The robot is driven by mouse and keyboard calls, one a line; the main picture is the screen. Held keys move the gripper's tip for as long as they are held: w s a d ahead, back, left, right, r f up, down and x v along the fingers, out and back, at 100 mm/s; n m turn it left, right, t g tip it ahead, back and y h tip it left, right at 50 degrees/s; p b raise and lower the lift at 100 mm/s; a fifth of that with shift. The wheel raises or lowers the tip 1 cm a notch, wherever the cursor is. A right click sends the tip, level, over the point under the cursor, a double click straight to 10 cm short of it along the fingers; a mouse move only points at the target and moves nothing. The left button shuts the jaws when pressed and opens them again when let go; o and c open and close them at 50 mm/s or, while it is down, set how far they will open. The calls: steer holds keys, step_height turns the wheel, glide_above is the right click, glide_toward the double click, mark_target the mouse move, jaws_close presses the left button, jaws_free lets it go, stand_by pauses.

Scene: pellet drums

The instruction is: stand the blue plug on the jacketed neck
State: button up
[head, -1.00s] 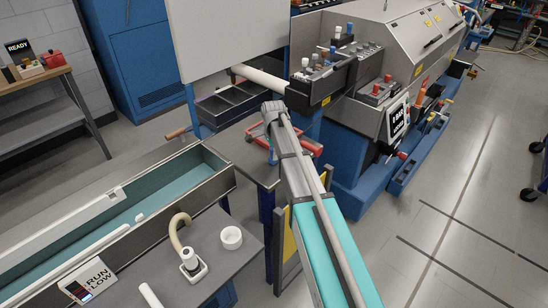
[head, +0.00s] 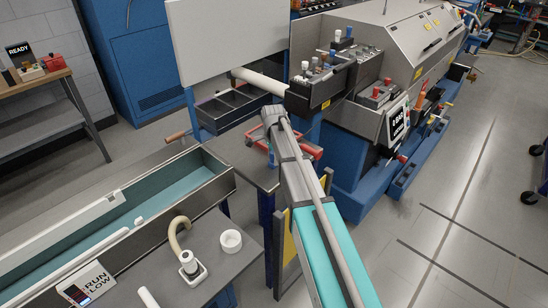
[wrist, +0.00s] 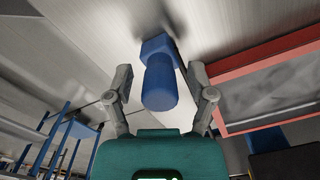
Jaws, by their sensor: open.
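The blue plug (wrist: 160,84) is in the middle of the wrist view, a rounded cylinder with a wider hexagonal end against a grey metal surface (wrist: 85,35). My gripper (wrist: 161,76) is open, one finger on each side of the plug, with a visible gap on both sides. In the head view my gripper is mostly hidden at the far end of my arm; a small blue spot (head: 271,157) below it may be the plug. I cannot pick out the jacketed neck with certainty.
A red-rimmed tray (wrist: 262,75) lies close to the right finger in the wrist view. A white ring (head: 231,240) and a curved tan hose (head: 176,236) are on the front bench.

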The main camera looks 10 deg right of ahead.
steer(key=shift+r, duration=0.2)
step_height(320, 180, up, 12)
steer(key=p, duration=1.2)
stand_by(0.7)
steer(key=s+n, duration=1.6)
steer(key=s, duration=1)
steer(key=shift+s+d, duration=0.3)
steer(key=shift+d, duration=0.1)
steer(key=shift+f, duration=0.15)
